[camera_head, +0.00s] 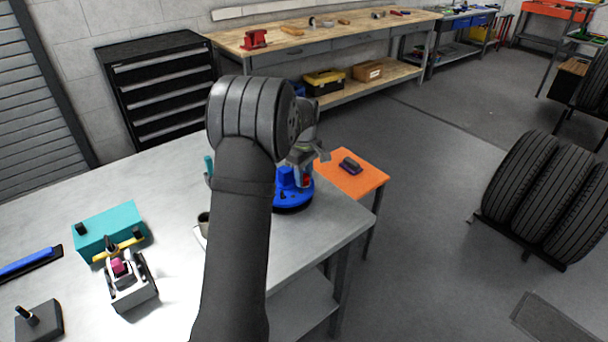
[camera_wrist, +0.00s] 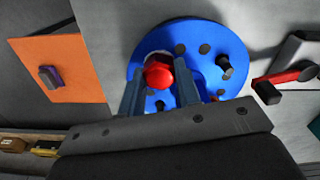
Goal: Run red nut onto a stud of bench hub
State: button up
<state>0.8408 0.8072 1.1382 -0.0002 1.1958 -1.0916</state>
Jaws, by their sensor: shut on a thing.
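The bench hub is a round blue disc (camera_wrist: 180,40) with several dark spots and stubs on its face. In the head view the blue hub (camera_head: 297,195) sits near the bench's right corner, partly behind my arm. My gripper (camera_wrist: 160,80) is over the hub, its two fingers shut on the red nut (camera_wrist: 158,75). The nut appears at the hub's face near the rim. I cannot tell whether it is on a stud. A dark stud (camera_wrist: 226,66) stands bare to the right of the gripper.
An orange side table (camera_head: 365,182) with a dark-handled item (camera_head: 350,165) stands beyond the bench. A red-handled tool (camera_wrist: 290,78) lies right of the hub. A teal box (camera_head: 105,228) and a grey fixture (camera_head: 132,285) stand at the bench's left. The bench front right is clear.

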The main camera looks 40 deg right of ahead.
jog(key=m, duration=0.6)
jog(key=shift+r, duration=0.1)
jog(key=o, duration=0.9)
jog(key=shift+o, duration=0.2)
